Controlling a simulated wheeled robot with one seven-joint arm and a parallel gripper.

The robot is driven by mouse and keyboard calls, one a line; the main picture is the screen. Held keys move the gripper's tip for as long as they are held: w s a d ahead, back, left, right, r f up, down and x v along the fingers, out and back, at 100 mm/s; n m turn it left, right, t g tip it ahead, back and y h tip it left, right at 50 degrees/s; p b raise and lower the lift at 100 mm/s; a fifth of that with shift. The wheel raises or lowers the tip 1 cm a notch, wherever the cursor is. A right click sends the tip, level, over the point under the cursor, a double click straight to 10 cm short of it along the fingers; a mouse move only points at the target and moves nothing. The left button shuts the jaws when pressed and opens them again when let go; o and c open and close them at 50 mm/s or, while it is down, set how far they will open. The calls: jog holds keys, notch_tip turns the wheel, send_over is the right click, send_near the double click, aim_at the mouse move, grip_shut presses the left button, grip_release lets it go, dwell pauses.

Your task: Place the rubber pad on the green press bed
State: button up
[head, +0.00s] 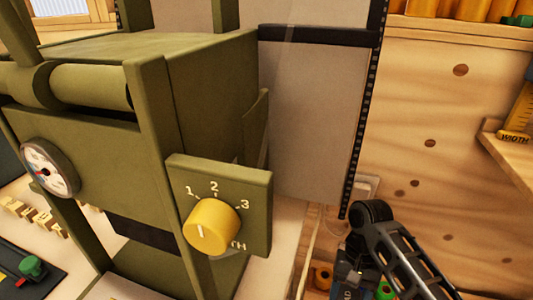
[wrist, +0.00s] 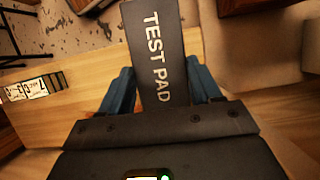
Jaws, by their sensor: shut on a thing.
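The rubber pad (wrist: 158,40) is a dark grey slab lettered TEST PAD in the wrist view. My gripper (wrist: 160,78) is shut on it, with a blue finger at each side. The green press (head: 190,90) fills the left of the head view. A green surface low between its posts looks like the press bed (head: 150,265), partly hidden by the dial plate and posts.
A yellow dial (head: 211,227) marked 1 to 3 juts from the press's right side. A round gauge (head: 50,168) is on its front. A grey panel (head: 315,110) stands behind. Small brass-coloured pieces (head: 38,215) lie at left. The wrist view shows a wooden surface (wrist: 80,75).

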jog(key=shift+s+d+r+n+h, duration=0.1)
jog(key=shift+s+d+n+h, duration=0.15)
jog(key=shift+n, duration=0.3)
jog(key=shift+s+d+n+h, duration=0.15)
jog(key=shift+d+n, duration=0.15)
jog(key=shift+n, duration=0.25)
jog(key=shift+s+d+n+h+p, duration=0.25)
jog(key=shift+d+n+h+p, duration=0.1)
jog(key=shift+d+n, duration=0.35)
jog(key=shift+a, duration=0.25)
